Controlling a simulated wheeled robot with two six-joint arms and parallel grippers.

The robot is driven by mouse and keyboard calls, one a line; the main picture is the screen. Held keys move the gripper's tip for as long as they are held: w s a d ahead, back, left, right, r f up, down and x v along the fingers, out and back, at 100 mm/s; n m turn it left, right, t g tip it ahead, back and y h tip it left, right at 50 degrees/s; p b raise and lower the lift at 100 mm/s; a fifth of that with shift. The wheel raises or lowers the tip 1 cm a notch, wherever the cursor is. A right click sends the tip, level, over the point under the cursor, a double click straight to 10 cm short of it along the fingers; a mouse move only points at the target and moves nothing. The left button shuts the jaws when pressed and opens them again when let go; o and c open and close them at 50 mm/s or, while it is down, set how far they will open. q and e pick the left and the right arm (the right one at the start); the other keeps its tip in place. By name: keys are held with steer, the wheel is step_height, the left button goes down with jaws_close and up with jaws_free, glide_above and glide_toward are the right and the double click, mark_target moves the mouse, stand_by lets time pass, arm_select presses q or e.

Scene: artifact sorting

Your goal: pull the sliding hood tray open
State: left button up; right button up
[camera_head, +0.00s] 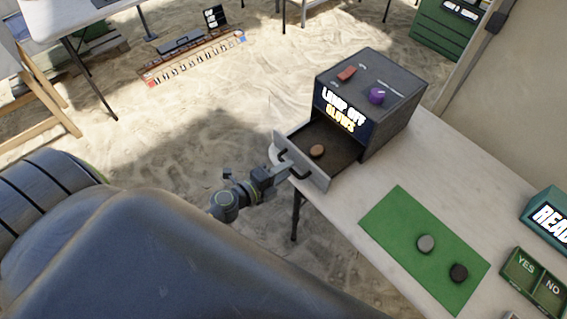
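The hood is a dark grey box (385,93) on the table, with a lit sign reading "LAMP OFF" on its front. Its sliding tray (325,178) stands out from the front, open toward the left. A brown round disc (317,151) lies inside the tray. A dark bar handle (301,176) is on the tray's pale front panel. My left gripper (284,171) is at this handle and appears closed around it; the fingertips are small and partly merge with the handle. My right gripper is not in view.
A green mat (400,212) with a grey disc (425,243) and a dark disc (459,272) lies on the table (350,215). A YES/NO panel (535,279) and a teal sign box (548,217) stand at the right. Sandy ground is left of the tray.

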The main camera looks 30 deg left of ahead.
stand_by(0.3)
arm_select(q)
steer(key=b+v, duration=0.4)
steer(key=v, duration=1.3)
steer(key=shift+s, duration=0.25)
steer(key=s+a+f+n+g+y, duration=0.1)
steer(key=a+f+n+g+y, duration=0.2)
steer(key=f, duration=0.5)
steer(key=s+a+f+n+y, duration=0.25)
steer(key=f+n, duration=0.35)
steer(key=f, duration=0.3)
steer(key=a+f+n+g+y, duration=0.2)
steer(key=a+f+n, duration=0.15)
steer(key=f, duration=0.45)
steer(key=s+d+f+n+g, duration=0.3)
steer(key=s+f+n+g, duration=0.1)
steer(key=s+f, duration=0.4)
steer(key=s+d+f+n+g+h, duration=0.1)
steer(key=s+d+f+n+g, duration=0.3)
steer(key=s+f, duration=0.5)
steer(key=shift+s+f+n, duration=0.15)
steer(key=shift+f+n, duration=0.1)
steer(key=shift+n, duration=0.8)
